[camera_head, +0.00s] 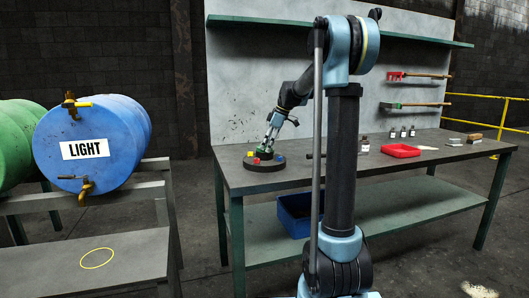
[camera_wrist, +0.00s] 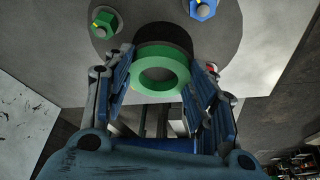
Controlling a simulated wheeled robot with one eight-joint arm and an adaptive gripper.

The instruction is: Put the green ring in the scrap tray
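In the head view my gripper (camera_head: 268,143) is low over the dark round base (camera_head: 265,166) on the bench, and the ring there is mostly hidden. A shallow red tray (camera_head: 401,151) lies farther right on the bench; no label shows that it is the scrap tray.
A green hex piece (camera_wrist: 105,23) and a blue one (camera_wrist: 203,9) stand on the round base near the stack. A blue bin (camera_head: 296,217) sits on the lower shelf. The wall panel (camera_head: 240,90) rises behind the bench.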

